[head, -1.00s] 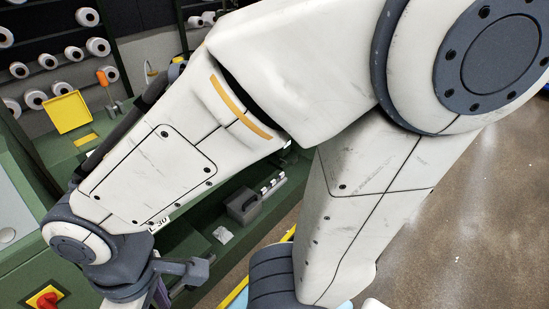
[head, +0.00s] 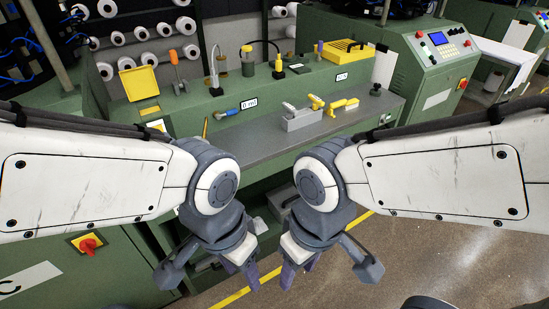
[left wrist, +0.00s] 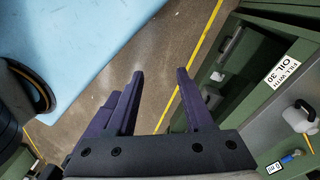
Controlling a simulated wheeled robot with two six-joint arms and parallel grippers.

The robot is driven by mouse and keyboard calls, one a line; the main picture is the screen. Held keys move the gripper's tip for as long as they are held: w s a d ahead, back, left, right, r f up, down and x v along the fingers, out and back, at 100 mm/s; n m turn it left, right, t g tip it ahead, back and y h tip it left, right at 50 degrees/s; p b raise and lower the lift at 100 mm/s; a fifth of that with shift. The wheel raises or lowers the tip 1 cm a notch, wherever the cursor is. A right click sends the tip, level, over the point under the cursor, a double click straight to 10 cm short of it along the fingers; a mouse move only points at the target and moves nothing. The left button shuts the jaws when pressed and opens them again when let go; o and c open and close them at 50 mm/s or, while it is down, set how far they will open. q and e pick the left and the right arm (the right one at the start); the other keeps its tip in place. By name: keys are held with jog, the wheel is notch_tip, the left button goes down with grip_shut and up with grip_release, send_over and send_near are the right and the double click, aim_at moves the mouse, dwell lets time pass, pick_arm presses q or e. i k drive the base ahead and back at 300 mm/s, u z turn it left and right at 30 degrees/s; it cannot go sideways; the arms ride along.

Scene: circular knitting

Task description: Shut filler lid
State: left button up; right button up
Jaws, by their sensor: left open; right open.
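A yellow square lid (head: 139,82) stands raised at the back left of the green machine in the head view, with a small yellow patch (head: 150,109) on the surface just below it. My left gripper (head: 240,270) hangs low in front of the bench, pointing down, open and empty, well apart from the lid. In the left wrist view its fingers (left wrist: 158,100) are spread over bare floor. My right gripper (head: 297,268) hangs beside it, also open and empty. The lid cannot be made out in the left wrist view.
An orange-handled tool (head: 175,72) stands right of the lid. A grey bench (head: 240,138) holds yellow-handled tools (head: 315,102). A yellow perforated tray (head: 347,50) sits further right. A red knob (head: 88,244) is on the front left. Open floor (head: 430,255) lies at right.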

aim_at(139, 83)
jog(key=u, duration=0.3)
jog(key=i, duration=1.35)
jog(key=z, duration=0.35)
